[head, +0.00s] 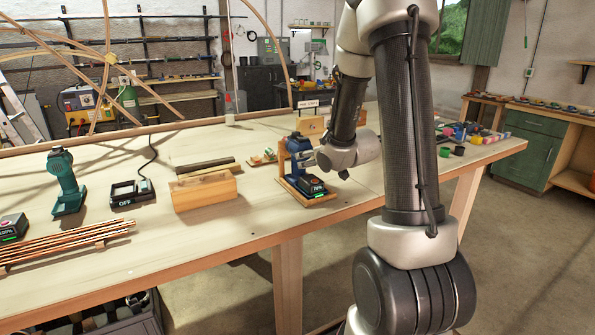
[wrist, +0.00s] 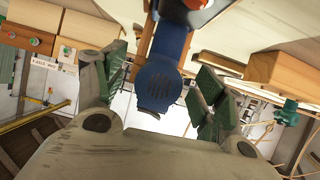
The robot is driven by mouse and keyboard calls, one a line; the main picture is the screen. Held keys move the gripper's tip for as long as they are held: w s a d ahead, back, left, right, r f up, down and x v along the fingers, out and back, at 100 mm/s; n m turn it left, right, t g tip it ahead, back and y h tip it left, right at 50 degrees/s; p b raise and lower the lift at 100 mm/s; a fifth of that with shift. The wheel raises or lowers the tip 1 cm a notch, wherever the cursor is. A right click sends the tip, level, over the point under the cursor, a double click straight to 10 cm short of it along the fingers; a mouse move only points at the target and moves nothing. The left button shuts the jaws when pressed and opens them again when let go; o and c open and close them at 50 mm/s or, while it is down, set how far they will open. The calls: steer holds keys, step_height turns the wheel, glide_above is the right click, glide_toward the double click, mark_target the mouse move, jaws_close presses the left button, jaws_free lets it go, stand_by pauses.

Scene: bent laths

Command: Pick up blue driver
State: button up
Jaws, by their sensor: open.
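The blue driver (head: 297,153) stands upright on a small wooden tray (head: 325,198) on the bench, with its black battery base (head: 313,187) showing a lit display. My gripper (head: 312,161) is at the driver from the right in the head view, partly hidden by my arm. In the wrist view, the blue driver (wrist: 160,82) lies between the two green-padded fingers of my gripper (wrist: 155,87). The fingers are open, with a visible gap on each side of the driver.
A teal driver (head: 66,185) and a charger marked OFF (head: 131,193) stand to the left. A wooden block (head: 203,191) lies nearer the blue driver. Copper-coloured rods (head: 70,243) lie at the front left. Small coloured items (head: 475,132) are at the bench's right end.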

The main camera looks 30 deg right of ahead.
steer(key=shift+w+a+f+t, duration=0.1)
steer(key=shift+a+f+t, duration=0.1)
steer(key=shift+f, duration=0.25)
steer(key=shift+w+a+f+t, duration=0.1)
steer(key=shift+a+f, duration=0.1)
steer(key=shift+f, duration=0.2)
steer(key=x, duration=0.7)
steer(key=shift+w+f, duration=0.15)
steer(key=shift+w, duration=0.15)
steer(key=shift+c, duration=0.2)
steer(key=c, duration=1.3)
